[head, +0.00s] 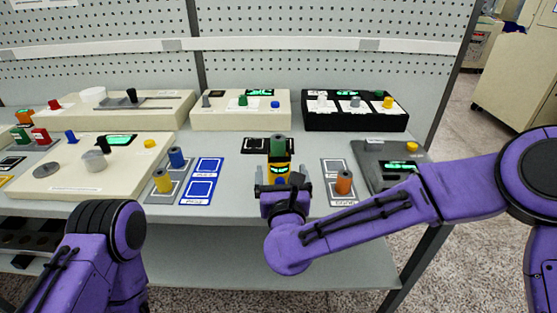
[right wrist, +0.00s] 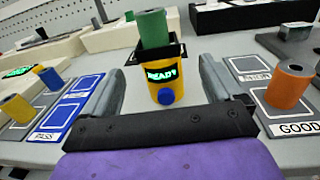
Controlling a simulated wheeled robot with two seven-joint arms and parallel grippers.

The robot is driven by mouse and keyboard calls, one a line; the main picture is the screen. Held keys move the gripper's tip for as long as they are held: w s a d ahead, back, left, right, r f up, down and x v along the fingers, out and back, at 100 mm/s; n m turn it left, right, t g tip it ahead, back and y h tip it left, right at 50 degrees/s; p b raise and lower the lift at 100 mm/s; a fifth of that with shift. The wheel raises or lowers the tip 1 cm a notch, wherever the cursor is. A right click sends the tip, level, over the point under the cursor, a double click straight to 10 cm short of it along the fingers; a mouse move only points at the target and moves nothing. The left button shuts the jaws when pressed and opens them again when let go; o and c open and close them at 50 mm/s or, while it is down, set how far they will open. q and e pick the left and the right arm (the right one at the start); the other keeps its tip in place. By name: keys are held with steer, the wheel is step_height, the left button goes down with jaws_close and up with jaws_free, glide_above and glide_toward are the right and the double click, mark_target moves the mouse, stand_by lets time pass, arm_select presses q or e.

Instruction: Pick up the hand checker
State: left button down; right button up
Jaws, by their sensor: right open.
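The hand checker (head: 281,162) is a yellow upright device with a black top, a lit green display reading READY and a blue button. It stands on the grey table, and the right wrist view shows its front (right wrist: 165,80). A green spindle (right wrist: 152,30) rises at its black top; I cannot tell whether it sits in it or just behind. My right gripper (head: 283,183) is open, its fingers low on either side of the checker's front. In the right wrist view the fingers (right wrist: 162,78) show a gap to it on both sides. My left gripper is out of view.
Blue pads (head: 201,190) with yellow and blue spindles beside them lie left of the checker. An orange spindle (head: 344,182) stands on a grey pad to the right. Cream consoles (head: 240,118) and a black console (head: 355,121) line the back, before a pegboard.

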mark_target(279, 158)
steer(key=w+p, duration=0.1)
steer(key=w, duration=0.4)
steer(key=w+r+p, duration=0.1)
steer(key=w, duration=0.2)
steer(key=shift+a+p, duration=0.3)
steer(key=shift+p, duration=0.05)
steer(key=shift+w+f, duration=0.1)
steer(key=shift+w, duration=0.4)
steer(key=c, duration=1.3)
